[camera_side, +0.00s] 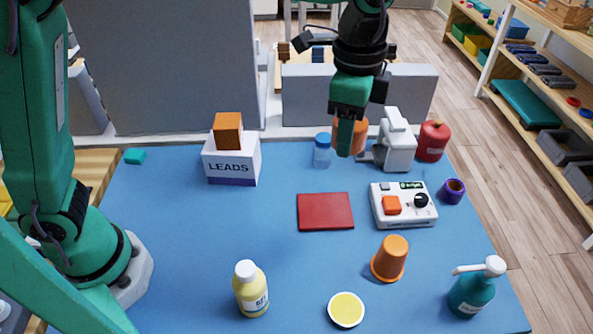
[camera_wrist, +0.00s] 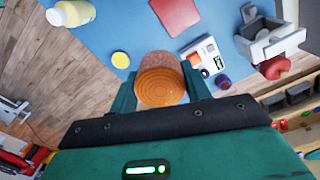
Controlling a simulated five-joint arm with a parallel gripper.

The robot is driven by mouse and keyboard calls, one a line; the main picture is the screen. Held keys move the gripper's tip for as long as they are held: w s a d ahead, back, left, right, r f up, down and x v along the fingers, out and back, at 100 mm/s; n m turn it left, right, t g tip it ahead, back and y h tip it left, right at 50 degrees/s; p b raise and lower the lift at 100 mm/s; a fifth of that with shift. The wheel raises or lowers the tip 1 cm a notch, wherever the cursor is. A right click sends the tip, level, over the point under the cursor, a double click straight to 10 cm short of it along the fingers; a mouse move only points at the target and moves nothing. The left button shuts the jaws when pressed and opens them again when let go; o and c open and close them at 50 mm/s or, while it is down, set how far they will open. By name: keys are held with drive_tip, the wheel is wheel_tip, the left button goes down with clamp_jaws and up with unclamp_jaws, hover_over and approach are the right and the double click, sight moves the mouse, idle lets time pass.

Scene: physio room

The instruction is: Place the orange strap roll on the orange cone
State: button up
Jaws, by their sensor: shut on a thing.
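The orange strap roll (camera_side: 361,136) is held between the fingers of my gripper (camera_side: 345,138), high above the far part of the blue table. In the wrist view its round, ringed orange face (camera_wrist: 161,87) shows between the two fingers of my gripper (camera_wrist: 160,88). The orange cone (camera_side: 391,257) stands upright on the blue mat, in the front right part of the side view, in front of the white device. The roll is apart from the cone. I cannot make out the cone in the wrist view, where the held roll blocks the middle.
Around the cone are a white device (camera_side: 404,221), a yellow-topped lid (camera_side: 346,310), a teal pump bottle (camera_side: 471,296) and a purple roll (camera_side: 453,191). A red pad (camera_side: 325,211) lies mid-table. A yellow bottle (camera_side: 251,291) stands at the front. The left-middle mat is clear.

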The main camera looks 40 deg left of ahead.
drive_tip(key=s+d+m, duration=0.4)
drive_tip(key=s+d, duration=0.6)
drive_tip(key=d, duration=0.5)
hover_over(396, 244)
drive_tip(key=shift+m, duration=0.3)
wheel_tip(396, 244, down, 13)
drive_tip(key=shift+r, duration=0.15)
drive_tip(key=shift+f, duration=2.05)
drive_tip(key=shift+f, duration=0.1)
drive_tip(key=o, duration=1)
drive_tip(key=shift+c, duration=0.2)
